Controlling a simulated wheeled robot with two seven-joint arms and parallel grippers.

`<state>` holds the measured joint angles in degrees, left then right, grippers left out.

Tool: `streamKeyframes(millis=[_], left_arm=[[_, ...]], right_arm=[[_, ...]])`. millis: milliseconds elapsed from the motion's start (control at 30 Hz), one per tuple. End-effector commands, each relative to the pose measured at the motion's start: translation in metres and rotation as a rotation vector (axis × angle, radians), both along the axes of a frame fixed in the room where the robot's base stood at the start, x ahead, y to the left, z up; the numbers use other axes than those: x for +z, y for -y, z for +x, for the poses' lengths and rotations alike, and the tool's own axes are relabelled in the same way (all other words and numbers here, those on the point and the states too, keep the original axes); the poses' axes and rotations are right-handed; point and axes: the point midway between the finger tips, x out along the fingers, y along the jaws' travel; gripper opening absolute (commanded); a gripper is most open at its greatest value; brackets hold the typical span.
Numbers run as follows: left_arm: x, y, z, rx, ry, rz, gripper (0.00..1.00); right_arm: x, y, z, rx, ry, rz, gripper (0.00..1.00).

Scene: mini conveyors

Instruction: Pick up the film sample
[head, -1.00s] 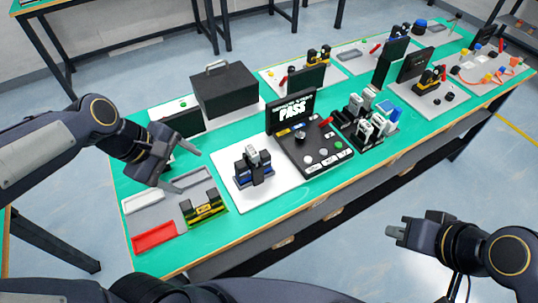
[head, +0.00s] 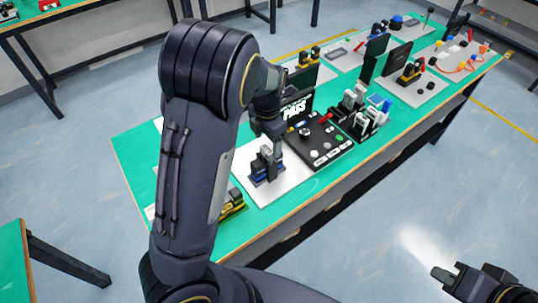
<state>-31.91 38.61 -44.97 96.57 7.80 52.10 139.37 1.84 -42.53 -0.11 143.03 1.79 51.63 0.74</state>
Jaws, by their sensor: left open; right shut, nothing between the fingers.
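A small pale grey piece (head: 265,150), which may be the film sample, stands upright in a blue and black fixture (head: 266,170) on a white plate (head: 290,183). My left gripper (head: 277,148) is open and points down, close above and just beside the fixture. The view is too small to tell whether its fingers touch the piece or stand around it. My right gripper (head: 445,277) is shut and empty, low at the bottom right, away from the table.
A black tester with a screen reading PASS (head: 297,110) stands just behind my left gripper. A rack of white and grey pieces (head: 361,118) is to its right. My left arm hides much of the table's left part. A yellow and black block (head: 232,204) shows beside it.

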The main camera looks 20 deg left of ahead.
Motion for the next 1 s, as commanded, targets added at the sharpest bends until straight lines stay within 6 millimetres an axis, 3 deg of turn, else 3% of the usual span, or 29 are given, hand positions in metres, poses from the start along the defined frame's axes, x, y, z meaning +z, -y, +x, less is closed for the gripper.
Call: streamKeyframes(millis=[233, 567, 900, 1000], left_arm=[[-0.036, 0.001, -0.005, -0.001, -0.004, 0.0, 0.71], [-0.042, 0.001, -0.004, -0.002, -0.001, -0.001, 0.7], [-0.042, 0.001, -0.004, -0.002, -0.001, -0.001, 0.25], [-0.042, 0.001, -0.004, -0.002, 0.0, -0.001, 0.23]], right_arm=[[0.007, 0.0, 0.0, 0.0, 0.0, 0.0, 0.0], [0.007, 0.0, 0.0, 0.0, 0.0, 0.0, 0.0], [0.007, 0.0, 0.0, 0.0, 0.0, 0.0, 0.0], [0.007, 0.0, 0.0, 0.0, 0.0, 0.0, 0.0]])
